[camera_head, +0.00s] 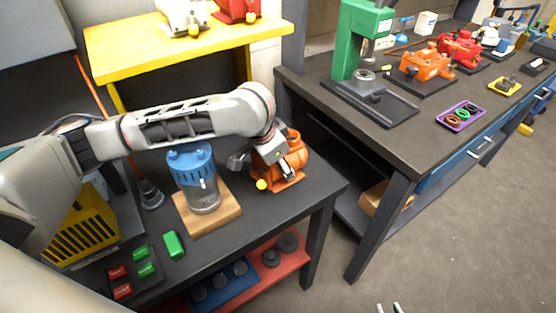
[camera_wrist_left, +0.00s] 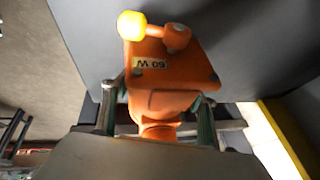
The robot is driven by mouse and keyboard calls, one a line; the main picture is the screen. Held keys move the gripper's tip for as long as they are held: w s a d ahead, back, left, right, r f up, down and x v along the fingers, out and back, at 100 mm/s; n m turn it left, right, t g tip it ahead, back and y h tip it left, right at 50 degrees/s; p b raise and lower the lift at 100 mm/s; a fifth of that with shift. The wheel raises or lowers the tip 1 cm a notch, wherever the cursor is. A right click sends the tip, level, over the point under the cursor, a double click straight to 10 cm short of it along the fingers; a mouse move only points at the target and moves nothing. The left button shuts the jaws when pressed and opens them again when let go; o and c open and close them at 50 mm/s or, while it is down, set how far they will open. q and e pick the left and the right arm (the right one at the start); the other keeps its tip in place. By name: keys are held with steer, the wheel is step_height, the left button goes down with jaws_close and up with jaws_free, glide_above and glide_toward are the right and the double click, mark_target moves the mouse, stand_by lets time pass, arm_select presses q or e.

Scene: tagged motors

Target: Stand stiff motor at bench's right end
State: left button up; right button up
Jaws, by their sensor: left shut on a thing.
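An orange motor (camera_head: 297,147) is at the right end of the small dark bench (camera_head: 255,213). It is upright with a flat base; I cannot tell whether the base touches the top. In the left wrist view the orange motor (camera_wrist_left: 165,72) shows its base plate, a label and a shaft with a yellow knob. My left gripper (camera_head: 287,166) is shut on it, with a finger on each side in the wrist view (camera_wrist_left: 155,118). Only the fingertips of my right gripper (camera_head: 389,308) show at the bottom edge, apart and empty.
A blue-topped motor (camera_head: 200,180) stands on a wooden block (camera_head: 215,219) left of the orange one. A green block (camera_head: 173,245) and a tray of red and green pieces (camera_head: 155,283) lie further left. The long bench (camera_head: 420,140) holds a green press (camera_head: 358,50) and several motors.

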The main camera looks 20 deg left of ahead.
arm_select(q)
steer(key=shift+w+r, duration=0.1)
steer(key=shift+r, duration=0.25)
arm_select(e)
steer(key=shift+d+r, duration=0.25)
steer(key=shift+r, duration=0.05)
arm_select(q)
steer(key=o, duration=2.1)
steer(key=shift+f, duration=0.25)
steer(key=p+v, duration=0.3)
steer(key=v, duration=0.8)
steer(key=shift+s+r, duration=0.15)
steer(key=shift+s, duration=0.05)
steer(key=shift+s+r, duration=0.15)
steer(key=shift+r, duration=0.15)
arm_select(e)
steer(key=shift+s+d+r, duration=0.25)
steer(key=shift+d+r, duration=0.2)
steer(key=shift+r, duration=0.2)
steer(key=shift+a+r, duration=0.1)
steer(key=shift+r, duration=0.05)
arm_select(q)
steer(key=shift+s, duration=0.1)
